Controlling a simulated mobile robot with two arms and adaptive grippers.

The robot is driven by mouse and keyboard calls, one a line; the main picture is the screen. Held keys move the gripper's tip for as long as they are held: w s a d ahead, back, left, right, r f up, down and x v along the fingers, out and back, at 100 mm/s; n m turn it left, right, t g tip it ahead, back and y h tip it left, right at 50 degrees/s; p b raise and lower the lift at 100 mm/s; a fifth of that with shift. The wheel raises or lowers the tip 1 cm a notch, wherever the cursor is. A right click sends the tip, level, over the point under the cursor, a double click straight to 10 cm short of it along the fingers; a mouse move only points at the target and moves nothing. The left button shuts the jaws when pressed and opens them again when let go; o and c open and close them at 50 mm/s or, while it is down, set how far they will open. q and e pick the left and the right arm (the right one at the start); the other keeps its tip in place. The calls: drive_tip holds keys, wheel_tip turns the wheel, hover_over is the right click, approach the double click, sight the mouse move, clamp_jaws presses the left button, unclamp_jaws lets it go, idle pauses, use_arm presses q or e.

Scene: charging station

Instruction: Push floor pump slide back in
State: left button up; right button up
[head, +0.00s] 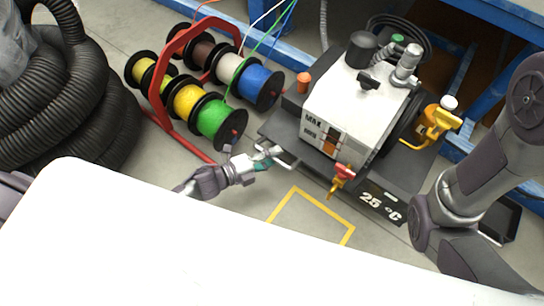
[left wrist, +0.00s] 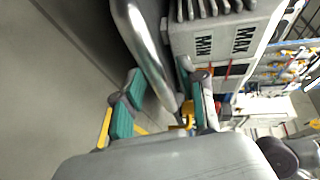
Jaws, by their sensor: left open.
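The floor pump (head: 345,110) is a pale grey box with a MAX/MIN label, standing on a dark slide (head: 315,163) with a "25 °C" front. A bent metal handle (head: 284,160) is at the slide's left front corner. My left gripper (head: 266,156) is at this handle, with its fingers apart. In the left wrist view, the shiny handle (left wrist: 146,45) runs between the teal-padded fingers of my left gripper (left wrist: 158,88). I cannot tell whether a finger touches it. The pump's label side (left wrist: 222,45) is just beyond. My right gripper is out of view.
A red rack (head: 157,95) with several coloured cable spools stands left of the pump. Black ribbed hose (head: 85,110) is coiled at far left. A blue bench frame (head: 480,105) is behind and right. A yellow outline (head: 283,205) marks bare floor in front.

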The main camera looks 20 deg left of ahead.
use_arm(q)
clamp_jaws()
idle(0.4)
